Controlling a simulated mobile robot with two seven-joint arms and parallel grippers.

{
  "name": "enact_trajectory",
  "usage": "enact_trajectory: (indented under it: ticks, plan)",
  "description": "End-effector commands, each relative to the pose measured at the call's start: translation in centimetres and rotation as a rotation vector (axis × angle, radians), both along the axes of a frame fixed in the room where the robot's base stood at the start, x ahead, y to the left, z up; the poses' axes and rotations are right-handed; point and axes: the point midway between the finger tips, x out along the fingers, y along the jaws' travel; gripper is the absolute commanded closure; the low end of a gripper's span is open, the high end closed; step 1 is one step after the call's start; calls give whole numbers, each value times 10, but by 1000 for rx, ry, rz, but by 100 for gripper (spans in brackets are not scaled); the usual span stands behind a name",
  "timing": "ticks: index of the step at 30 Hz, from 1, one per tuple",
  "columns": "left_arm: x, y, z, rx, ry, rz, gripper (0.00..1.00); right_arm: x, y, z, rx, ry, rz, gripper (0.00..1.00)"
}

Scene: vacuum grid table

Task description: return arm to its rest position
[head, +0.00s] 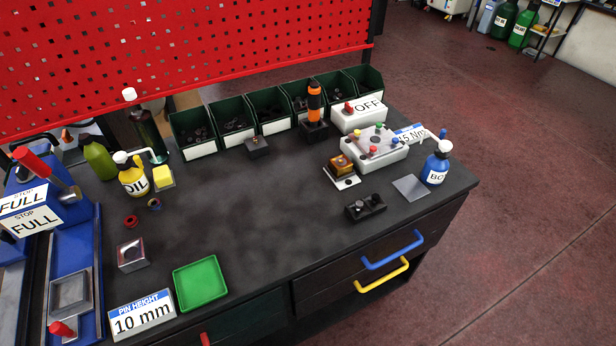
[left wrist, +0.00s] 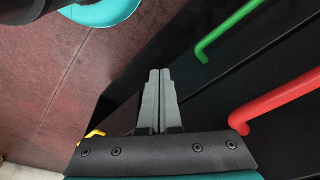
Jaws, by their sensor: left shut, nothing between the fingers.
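My left gripper (left wrist: 160,88) shows in the left wrist view, its two grey fingers pressed together with nothing between them. It hangs in front of the dark drawer fronts, near a red handle (left wrist: 275,103) at the right and a green handle (left wrist: 228,30) above. I cannot tell its exact gap to the drawers. Neither gripper shows in the head view, and my right gripper is in no frame. The dark workbench (head: 240,215) fills the middle of the head view.
A green tray (head: 200,284) and a "10 mm" sign (head: 142,313) lie along the bench's front edge. Blue (head: 392,250) and yellow (head: 382,275) drawer handles stick out at the front. Green bins (head: 232,122) line the back. Open floor (head: 530,200) lies to the right.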

Motion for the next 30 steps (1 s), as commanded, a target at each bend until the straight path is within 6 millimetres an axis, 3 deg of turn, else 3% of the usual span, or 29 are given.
enact_trajectory:
  ticks: [1, 6, 12, 15, 21, 30]
  plan:
    - [-11, 1, -34, 1, 16, -2, 100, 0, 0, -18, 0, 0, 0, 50]
    - [-47, 7, -109, 5, 44, -9, 100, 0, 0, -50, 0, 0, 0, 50]
    - [-95, 16, -182, 10, 75, -15, 100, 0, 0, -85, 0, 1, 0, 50]
    - [-117, 20, -205, 13, 88, -19, 100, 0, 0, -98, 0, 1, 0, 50]
    - [-141, 25, -226, 15, 99, -23, 100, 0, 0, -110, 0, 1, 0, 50]
    - [-144, 26, -227, 15, 100, -24, 100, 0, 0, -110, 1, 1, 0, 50]
